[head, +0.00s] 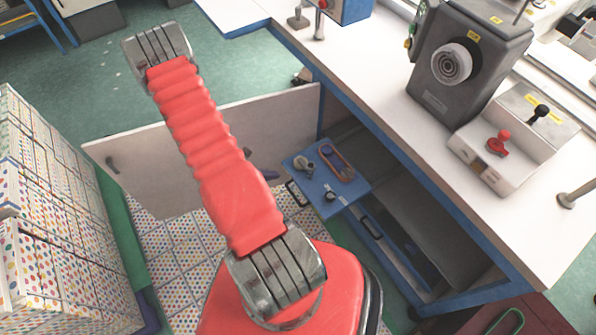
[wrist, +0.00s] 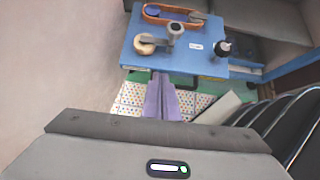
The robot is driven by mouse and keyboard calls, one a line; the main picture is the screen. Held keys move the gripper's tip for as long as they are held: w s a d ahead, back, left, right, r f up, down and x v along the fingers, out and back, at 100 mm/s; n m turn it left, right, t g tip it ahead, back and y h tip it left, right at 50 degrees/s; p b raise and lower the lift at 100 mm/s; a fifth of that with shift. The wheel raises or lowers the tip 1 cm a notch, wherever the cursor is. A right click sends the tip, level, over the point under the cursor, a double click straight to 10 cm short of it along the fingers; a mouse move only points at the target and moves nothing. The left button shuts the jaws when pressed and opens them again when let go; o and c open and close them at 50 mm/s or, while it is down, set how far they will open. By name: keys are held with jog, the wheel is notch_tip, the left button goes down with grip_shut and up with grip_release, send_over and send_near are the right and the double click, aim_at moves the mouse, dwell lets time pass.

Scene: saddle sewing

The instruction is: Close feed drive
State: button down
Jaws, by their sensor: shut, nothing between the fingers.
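The feed drive is a blue pull-out board (head: 350,193) carrying an orange belt loop (head: 337,162) and knobs; it sticks out from under the white table. A dark handle (head: 297,193) shows at its front edge. In the wrist view the blue board (wrist: 200,62) fills the upper middle, with the orange belt (wrist: 165,10), a tan-and-grey crank (wrist: 160,38) and a black knob (wrist: 222,47). My gripper's purple fingers (wrist: 161,80) are shut together and empty, pointing at the board's front edge. Whether they touch it I cannot tell. In the head view my arm mostly hides the gripper.
A pale cabinet door (head: 240,125) stands open to the left of the board. The table (head: 380,75) overhangs a dark open cabinet (head: 410,205). A grey machine (head: 465,65) stands on the table. Dotted boxes (head: 60,230) are stacked at left.

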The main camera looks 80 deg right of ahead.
jog(key=shift+s+f, duration=0.1)
jog(key=shift+f, duration=0.1)
send_over(299, 178)
jog(key=a, duration=0.1)
jog(key=f, duration=0.7)
jog(key=shift+w, duration=0.4)
jog(key=shift+s+d, duration=0.3)
jog(key=shift+d, duration=0.15)
